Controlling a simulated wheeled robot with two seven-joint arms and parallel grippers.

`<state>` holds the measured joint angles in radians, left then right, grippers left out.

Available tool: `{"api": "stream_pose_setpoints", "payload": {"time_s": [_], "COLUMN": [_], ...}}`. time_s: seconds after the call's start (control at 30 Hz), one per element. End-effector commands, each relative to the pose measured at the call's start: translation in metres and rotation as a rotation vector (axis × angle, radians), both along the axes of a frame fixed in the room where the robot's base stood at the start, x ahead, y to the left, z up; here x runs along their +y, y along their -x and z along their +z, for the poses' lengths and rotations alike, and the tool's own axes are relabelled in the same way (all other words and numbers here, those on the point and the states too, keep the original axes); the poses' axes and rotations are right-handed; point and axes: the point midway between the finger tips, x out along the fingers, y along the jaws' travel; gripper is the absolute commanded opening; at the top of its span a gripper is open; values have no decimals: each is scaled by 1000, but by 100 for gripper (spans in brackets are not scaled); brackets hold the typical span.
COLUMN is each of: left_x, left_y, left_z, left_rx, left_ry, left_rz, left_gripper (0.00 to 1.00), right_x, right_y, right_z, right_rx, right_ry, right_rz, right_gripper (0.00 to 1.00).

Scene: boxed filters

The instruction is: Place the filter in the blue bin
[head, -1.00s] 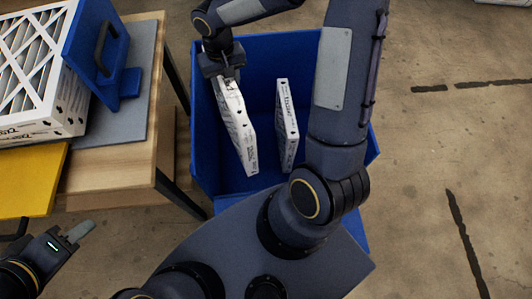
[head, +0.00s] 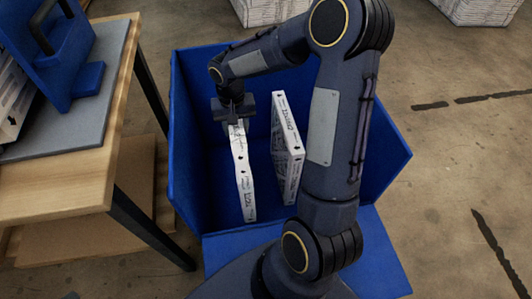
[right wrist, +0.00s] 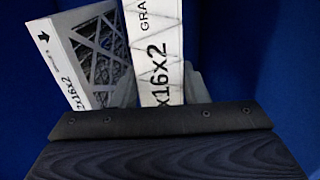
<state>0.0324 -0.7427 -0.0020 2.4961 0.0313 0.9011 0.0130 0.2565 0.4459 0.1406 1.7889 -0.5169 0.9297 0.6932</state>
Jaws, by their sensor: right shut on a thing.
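My right gripper (head: 235,112) is over the blue bin (head: 181,150), shut on the top edge of a white-framed filter (head: 243,175). This held filter hangs nearly upright inside the bin, close to its left side. I cannot tell whether its lower end touches the floor of the bin. It also shows in the right wrist view (right wrist: 159,50), between the fingers. A second filter (head: 287,145) stands apart to the right inside the bin, and it shows at the left of the right wrist view (right wrist: 88,60). My left gripper is not in view.
A wooden table (head: 100,165) with a grey mat (head: 105,70) and a blue holder with a handle (head: 60,55) stands at the left. White stacks (head: 262,10) lie on the floor at the back. The floor right of the bin is clear.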

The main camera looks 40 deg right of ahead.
Motion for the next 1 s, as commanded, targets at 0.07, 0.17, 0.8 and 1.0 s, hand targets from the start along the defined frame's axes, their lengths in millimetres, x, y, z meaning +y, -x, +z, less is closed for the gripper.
{"api": "stream_pose_setpoints", "payload": {"time_s": [0.07,0.17,0.8,1.0], "left_x": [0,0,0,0], "left_y": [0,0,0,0], "left_z": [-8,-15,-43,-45], "left_rx": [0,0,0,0], "left_ry": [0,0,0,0], "left_rz": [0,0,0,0], "left_gripper": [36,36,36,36], "right_x": [-21,-45,-89,-89], "right_y": [5,11,21,20], "right_z": [-13,-24,-99,-110], "right_rx": [2,1,3,0], "right_ry": [0,0,-1,0], "right_rz": [-7,-7,3,3], "right_gripper": [0,0,0,0]}}
